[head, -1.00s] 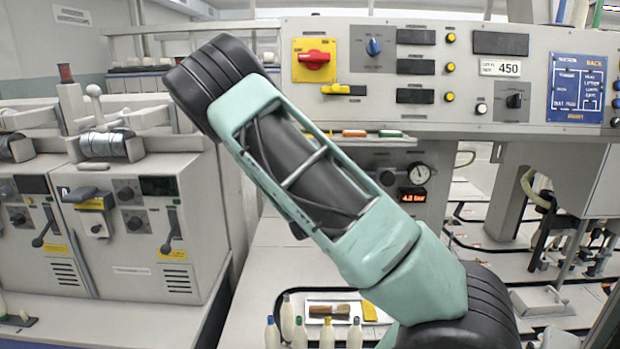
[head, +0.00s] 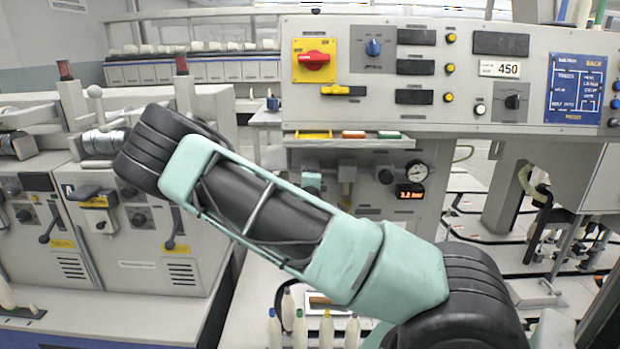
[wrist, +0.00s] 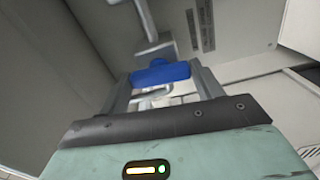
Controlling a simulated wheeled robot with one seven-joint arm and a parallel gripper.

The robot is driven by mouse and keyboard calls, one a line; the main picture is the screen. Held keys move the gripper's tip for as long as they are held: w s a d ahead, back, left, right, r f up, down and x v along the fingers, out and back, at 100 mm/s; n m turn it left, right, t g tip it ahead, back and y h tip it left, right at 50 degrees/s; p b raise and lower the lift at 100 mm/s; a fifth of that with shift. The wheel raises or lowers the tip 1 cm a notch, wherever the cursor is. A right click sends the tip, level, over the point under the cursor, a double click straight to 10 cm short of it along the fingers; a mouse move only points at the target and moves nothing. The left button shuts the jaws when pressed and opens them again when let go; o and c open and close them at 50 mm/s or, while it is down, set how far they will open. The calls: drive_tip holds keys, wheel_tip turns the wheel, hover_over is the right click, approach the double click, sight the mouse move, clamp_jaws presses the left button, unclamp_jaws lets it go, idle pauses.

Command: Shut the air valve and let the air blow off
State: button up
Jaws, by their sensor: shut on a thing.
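The air valve's blue handle (wrist: 160,73) lies crosswise between my fingers in the wrist view. My gripper (wrist: 165,82) is shut on it. A grey pipe (wrist: 145,18) runs up from a block just behind the handle. In the head view my own arm crosses the middle, and neither the gripper nor the blue handle can be made out there. A round pressure gauge (head: 417,171) sits on the panel under the shelf. Below it a small orange display (head: 411,191) seems to read 3.2 bar.
A control panel (head: 390,110) with a red switch (head: 313,60) and several knobs spans the back. Grey machine units (head: 135,235) stand at the left, close to my arm.

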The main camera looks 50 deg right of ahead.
drive_tip(key=shift+n, duration=0.6)
drive_tip(key=o, duration=1)
drive_tip(key=p+v, duration=0.9)
drive_tip(key=v, duration=0.8)
drive_tip(key=shift+s+a+p, duration=0.1)
drive_tip(key=shift+a+p, duration=0.15)
drive_tip(key=shift+p, duration=0.05)
